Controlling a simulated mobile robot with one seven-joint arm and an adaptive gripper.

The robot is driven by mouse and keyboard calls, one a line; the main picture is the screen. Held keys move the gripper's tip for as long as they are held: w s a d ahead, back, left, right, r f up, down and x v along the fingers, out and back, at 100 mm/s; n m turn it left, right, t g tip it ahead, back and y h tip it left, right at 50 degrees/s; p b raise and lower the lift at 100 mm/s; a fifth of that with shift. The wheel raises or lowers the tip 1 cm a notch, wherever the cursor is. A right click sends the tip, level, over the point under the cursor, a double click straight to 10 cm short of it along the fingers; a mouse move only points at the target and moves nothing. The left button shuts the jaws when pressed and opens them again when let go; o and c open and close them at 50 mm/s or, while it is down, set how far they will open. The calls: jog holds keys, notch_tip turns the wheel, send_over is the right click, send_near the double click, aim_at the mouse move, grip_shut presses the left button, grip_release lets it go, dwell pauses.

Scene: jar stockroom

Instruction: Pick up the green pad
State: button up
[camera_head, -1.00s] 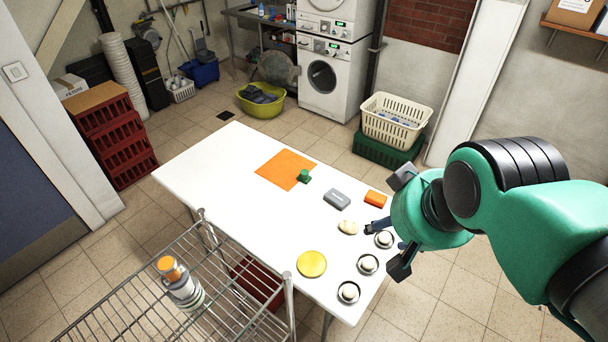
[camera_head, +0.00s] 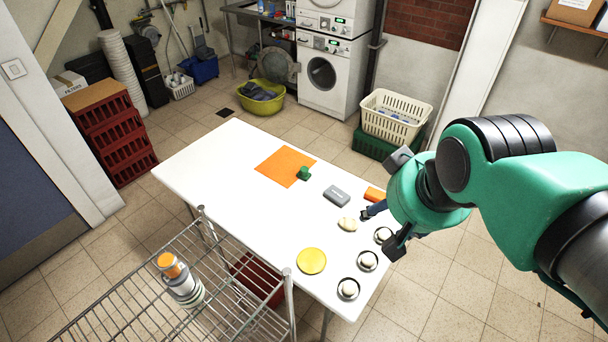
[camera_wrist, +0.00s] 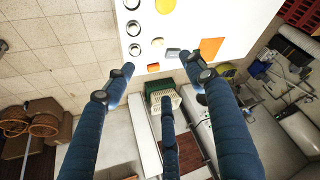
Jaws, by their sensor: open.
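A small green object, which looks like the green pad (camera_head: 304,173), sits at the right corner of an orange square mat (camera_head: 280,165) on the white table (camera_head: 205,168). My gripper (camera_head: 381,230) is open and empty above the table's right end, well to the right of the green object and apart from it. In the wrist view, the spread fingers of my gripper (camera_wrist: 157,72) hold nothing. The orange mat (camera_wrist: 212,47) shows there beyond the fingers; the green object is too small to tell clearly.
Round dishes (camera_head: 348,289) line the near right end.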

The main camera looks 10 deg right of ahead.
jog(key=w+a+f+m, duration=0.1)
jog(key=w+f, duration=0.2)
jog(key=w, duration=1.5)
jog(key=w+a+f+m, duration=0.1)
jog(key=w+f, duration=0.2)
jog(key=w, duration=1.5)
jog(key=w+a+f+b, duration=0.1)
jog(key=w+a+f, duration=0.1)
jog(key=w+f, duration=1.1)
jog(key=w+a+f+g, duration=0.1)
jog(key=w+a+f, duration=0.2)
jog(key=w+f, duration=0.9)
jog(key=shift+w+f+m+h+b, duration=0.3)
jog(key=shift+w+f+m+b, duration=0.1)
jog(key=shift+f, duration=3.35)
jog(key=shift+f, duration=0.1)
jog(key=b, duration=0.1)
send_over(304, 172)
jog(key=shift+s+d+f, duration=0.1)
jog(key=shift+s+f, duration=0.05)
jog(key=shift+f, duration=1.75)
jog(key=shift+s+f, duration=0.15)
jog(key=shift+f, duration=1.75)
